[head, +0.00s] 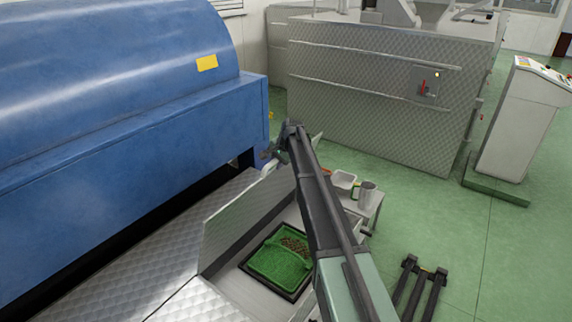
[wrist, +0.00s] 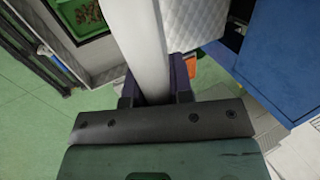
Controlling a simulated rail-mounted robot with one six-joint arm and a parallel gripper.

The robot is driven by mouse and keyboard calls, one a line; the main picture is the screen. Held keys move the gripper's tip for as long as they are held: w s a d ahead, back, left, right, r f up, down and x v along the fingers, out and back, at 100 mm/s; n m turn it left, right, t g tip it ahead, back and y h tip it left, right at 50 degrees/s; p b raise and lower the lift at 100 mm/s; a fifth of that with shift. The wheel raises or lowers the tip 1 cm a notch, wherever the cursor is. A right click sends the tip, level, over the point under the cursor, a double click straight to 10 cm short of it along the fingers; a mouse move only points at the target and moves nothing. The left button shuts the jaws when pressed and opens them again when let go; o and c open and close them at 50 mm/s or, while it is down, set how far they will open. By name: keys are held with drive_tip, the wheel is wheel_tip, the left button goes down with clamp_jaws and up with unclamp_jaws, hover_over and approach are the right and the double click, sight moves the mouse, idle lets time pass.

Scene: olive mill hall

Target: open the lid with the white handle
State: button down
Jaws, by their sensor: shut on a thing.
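The lid (head: 245,220) is a metal panel that stands raised and tilted beside its opening in the head view. A green crate (head: 270,265) with dark contents shows in the opening, and its corner shows in the wrist view (wrist: 90,18). The white handle (wrist: 146,40) is a pale bar running from the top of the wrist view down between my fingers. My gripper (wrist: 155,95) is shut on this handle, with one dark finger on each side. In the head view my gripper (head: 275,152) is small and partly hidden by my arm, near the lid's far end.
A big blue machine (head: 110,110) stands close on the left. A small table (head: 372,208) with containers is right of my arm. A quilted metal cabinet (head: 370,95) and a control desk (head: 518,120) stand behind.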

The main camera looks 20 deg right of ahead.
drive_tip(key=shift+w+a+r, duration=0.1)
drive_tip(key=shift+w+a, duration=0.05)
drive_tip(key=shift+w, duration=0.05)
